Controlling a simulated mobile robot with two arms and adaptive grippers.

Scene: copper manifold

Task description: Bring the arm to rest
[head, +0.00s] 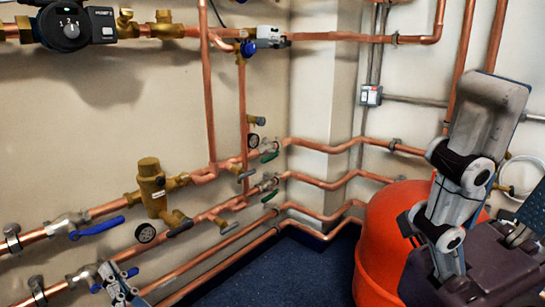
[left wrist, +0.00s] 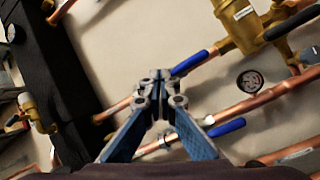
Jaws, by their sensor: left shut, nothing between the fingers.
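My left gripper (head: 118,286) shows at the bottom left of the head view, in front of the lower copper pipe. In the left wrist view its two fingers meet at the tips (left wrist: 157,78), shut with nothing between them. A blue valve handle (left wrist: 194,63) appears just right of the tips, and a second blue handle (left wrist: 227,127) lies lower right. I cannot tell the gap in depth to either.
Copper pipes (head: 230,220) run along the wall with brass valves (head: 151,186), gauges (head: 146,233) and a pump (head: 72,25). A red-orange rounded container (head: 375,255) stands behind my right gripper. Blue floor (head: 300,275) is clear between pipes and container.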

